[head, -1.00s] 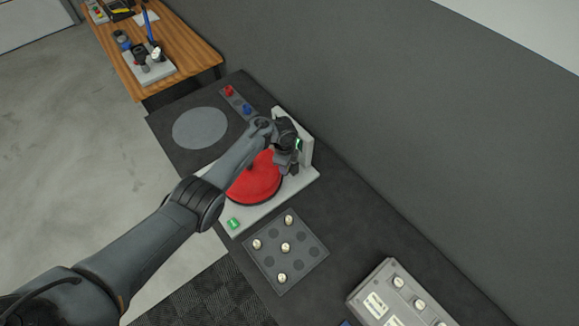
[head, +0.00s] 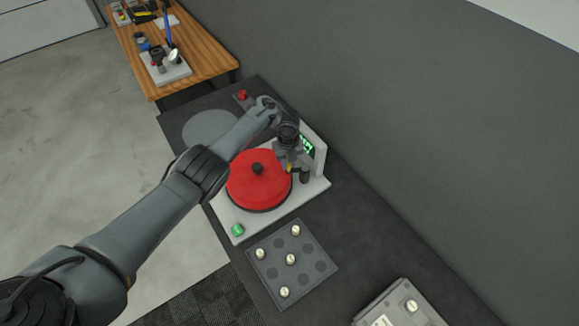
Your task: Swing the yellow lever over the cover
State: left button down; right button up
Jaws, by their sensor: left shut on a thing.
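The round red cover (head: 255,188) with a dark knob on top sits on a light grey machine base (head: 236,218). Only a small bit of the yellow lever (head: 290,168) shows, at the right edge of the cover beside a dark post (head: 304,175). My left gripper (head: 288,165) points down there and is shut on the yellow lever. The gripper hides most of the lever, so I cannot tell its full angle. My right gripper is not in view.
A green button (head: 237,230) is on the base's front corner, and a green-lit display (head: 308,145) is on its upright back. A grey plate with several pegs (head: 270,268) lies in front. A wooden table (head: 205,60) stands behind at the left.

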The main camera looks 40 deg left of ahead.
pick_arm(q)
jog(key=shift+w+a+m, duration=0.1)
jog(key=shift+a+m, duration=0.05)
jog(key=shift+m, duration=0.15)
jog(key=shift+f, duration=0.1)
jog(key=c, duration=1)
grip_release()
jog(key=shift+r+p, duration=2.2)
jog(key=shift+r, duration=3.25)
